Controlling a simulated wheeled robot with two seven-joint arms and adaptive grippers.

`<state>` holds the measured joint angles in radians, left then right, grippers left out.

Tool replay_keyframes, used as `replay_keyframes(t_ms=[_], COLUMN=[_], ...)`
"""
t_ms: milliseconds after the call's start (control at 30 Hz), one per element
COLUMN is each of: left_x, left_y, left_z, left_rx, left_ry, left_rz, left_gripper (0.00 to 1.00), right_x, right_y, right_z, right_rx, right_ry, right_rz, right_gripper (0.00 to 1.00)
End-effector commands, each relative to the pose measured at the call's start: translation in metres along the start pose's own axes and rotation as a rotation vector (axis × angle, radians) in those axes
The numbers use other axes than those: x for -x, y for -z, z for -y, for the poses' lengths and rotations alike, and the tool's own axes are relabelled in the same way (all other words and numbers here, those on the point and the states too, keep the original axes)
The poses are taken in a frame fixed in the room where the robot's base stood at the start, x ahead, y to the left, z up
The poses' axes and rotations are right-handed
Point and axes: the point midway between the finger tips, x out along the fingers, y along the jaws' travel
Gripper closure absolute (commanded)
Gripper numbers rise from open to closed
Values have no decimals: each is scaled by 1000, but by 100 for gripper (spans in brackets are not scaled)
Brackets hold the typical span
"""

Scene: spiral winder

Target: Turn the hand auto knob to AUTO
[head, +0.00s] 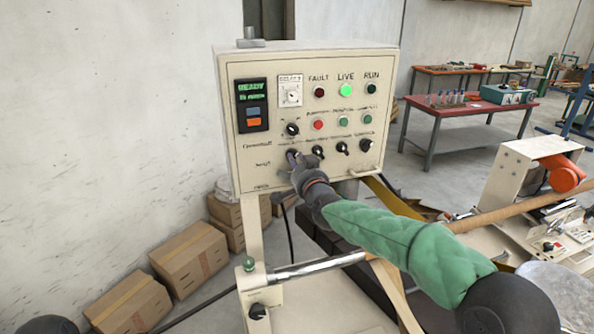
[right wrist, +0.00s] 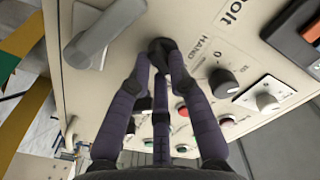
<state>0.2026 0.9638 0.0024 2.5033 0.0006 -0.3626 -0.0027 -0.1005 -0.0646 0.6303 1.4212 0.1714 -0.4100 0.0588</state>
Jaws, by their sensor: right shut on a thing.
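The cream control panel (head: 235,165) stands upright at the middle of the head view. My right gripper (head: 294,158) reaches it at the left end of the lower row of knobs. In the right wrist view my right gripper (right wrist: 163,54) is shut on a dark knob (right wrist: 160,43), with a finger on each side. The word HAND is printed beside this knob, so it appears to be the hand auto knob. The fingers cover most of it, and I cannot tell where it points. My left gripper is not in view.
Other black knobs (head: 318,152) sit close to the right of my gripper. A black knob (head: 292,129) is above it, near coloured buttons and a lit green LIVE lamp (head: 346,90). A grey lever-like part (right wrist: 100,35) sticks out beside the gripper. Cardboard boxes (head: 190,257) stand at lower left.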

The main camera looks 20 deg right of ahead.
Motion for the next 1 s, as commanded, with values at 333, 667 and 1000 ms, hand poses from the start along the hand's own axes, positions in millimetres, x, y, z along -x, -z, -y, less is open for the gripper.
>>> replay_keyframes(t_ms=[333,667,1000], left_x=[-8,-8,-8], left_y=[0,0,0], left_z=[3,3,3], left_rx=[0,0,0], left_ry=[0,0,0], left_rz=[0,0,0], left_gripper=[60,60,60], right_x=[0,0,0], right_y=[-1,-1,0], right_z=[0,0,0], right_rx=[-61,-63,-61], right_ry=[-1,-1,-1], right_rz=[2,2,1], right_gripper=[100,100,56])
